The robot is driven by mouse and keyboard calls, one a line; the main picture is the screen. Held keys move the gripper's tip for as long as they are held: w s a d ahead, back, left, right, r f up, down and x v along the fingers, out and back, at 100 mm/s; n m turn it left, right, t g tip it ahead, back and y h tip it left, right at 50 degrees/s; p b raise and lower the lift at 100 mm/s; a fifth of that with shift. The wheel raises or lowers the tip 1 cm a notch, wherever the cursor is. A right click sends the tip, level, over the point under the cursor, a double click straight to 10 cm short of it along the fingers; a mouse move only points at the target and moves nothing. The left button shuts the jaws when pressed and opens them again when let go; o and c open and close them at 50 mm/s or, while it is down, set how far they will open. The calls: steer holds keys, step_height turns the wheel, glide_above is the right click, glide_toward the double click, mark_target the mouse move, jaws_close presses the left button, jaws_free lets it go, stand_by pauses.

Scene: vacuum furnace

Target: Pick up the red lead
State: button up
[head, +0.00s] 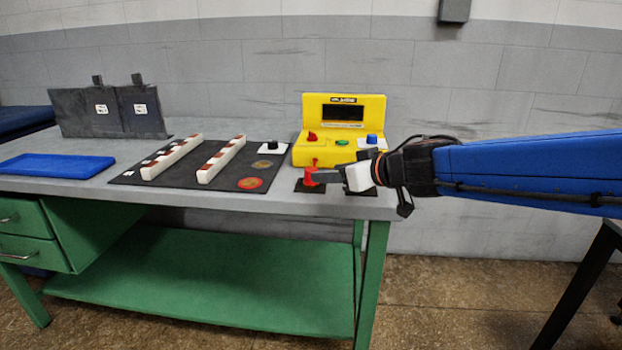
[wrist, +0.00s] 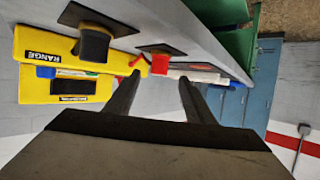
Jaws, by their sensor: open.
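The red lead (head: 311,181) stands on a small dark pad at the front right edge of the bench, in front of the yellow meter (head: 343,135). In the wrist view its red block (wrist: 160,64) shows between and just beyond my fingertips. The gripper (wrist: 160,77) is open, with a finger on either side of the red block. I cannot tell whether a finger touches it. A black lead (wrist: 93,46) on its own pad shows to the left in the wrist view.
The yellow meter stands close behind the red lead, with red, green and blue parts on it. A dark mat (head: 188,181) with two striped white bars (head: 221,160) lies to the left. A blue pad (head: 55,165) and dark panels (head: 108,108) are farther left.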

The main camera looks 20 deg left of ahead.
steer(key=shift+x, duration=4.55)
jaws_close()
